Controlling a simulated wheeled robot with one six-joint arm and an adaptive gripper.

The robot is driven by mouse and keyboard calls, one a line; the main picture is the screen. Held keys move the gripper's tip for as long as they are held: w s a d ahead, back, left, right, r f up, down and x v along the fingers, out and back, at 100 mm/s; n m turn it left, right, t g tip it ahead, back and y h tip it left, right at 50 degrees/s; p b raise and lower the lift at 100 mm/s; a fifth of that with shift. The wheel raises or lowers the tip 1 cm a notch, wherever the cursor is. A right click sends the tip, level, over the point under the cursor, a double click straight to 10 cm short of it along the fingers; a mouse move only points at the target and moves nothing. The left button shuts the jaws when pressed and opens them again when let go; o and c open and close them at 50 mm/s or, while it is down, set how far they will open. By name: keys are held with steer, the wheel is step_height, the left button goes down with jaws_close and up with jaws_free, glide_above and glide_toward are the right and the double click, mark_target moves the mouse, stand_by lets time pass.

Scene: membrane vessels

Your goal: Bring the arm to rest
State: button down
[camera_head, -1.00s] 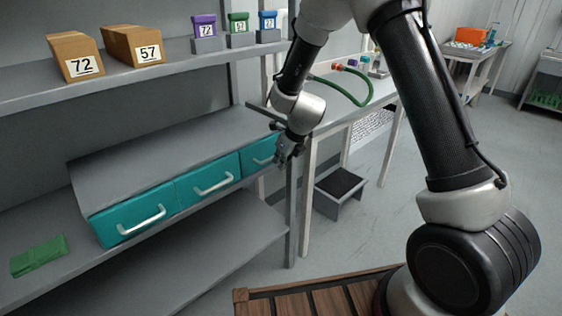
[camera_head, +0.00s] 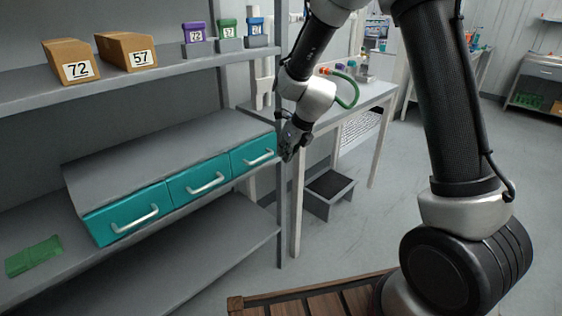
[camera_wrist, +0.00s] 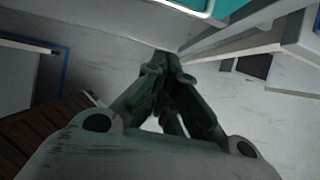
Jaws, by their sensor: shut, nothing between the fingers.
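My gripper (camera_head: 287,153) hangs from my arm near the right end of the teal drawers, pointing down. It is shut and empty. In the wrist view its fingers (camera_wrist: 168,65) come together over the pale floor. The head view cannot show well how far it is from the shelf post. My arm reaches in from the upper right, with its elbow above the top edge of the head view.
A shelf (camera_head: 185,282) with three shut teal drawers (camera_head: 200,183) stands left of my gripper. Boxes 72 (camera_head: 70,62) and 57 (camera_head: 126,50) sit above. A table (camera_head: 373,92) with a green hose (camera_head: 350,90) and a step stool (camera_head: 328,190) are behind. Floor at right is clear.

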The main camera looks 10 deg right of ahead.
steer(key=s+d+r+n+g, duration=0.2)
steer(key=s+n, duration=0.4)
steer(key=n, duration=0.3)
steer(key=s+d+r+n+g, duration=0.1)
steer(key=s+d+n+g, duration=0.1)
steer(key=s+n, duration=0.5)
steer(key=s+d+r+n+t+h, duration=0.3)
steer(key=s+d+r+n+t, duration=0.1)
steer(key=s+d+r+n, duration=0.9)
steer(key=s+d+r, duration=0.3)
steer(key=s+r, duration=0.1)
steer(key=s, duration=0.2)
steer(key=shift+s+r, duration=0.3)
steer(key=shift+s, duration=0.05)
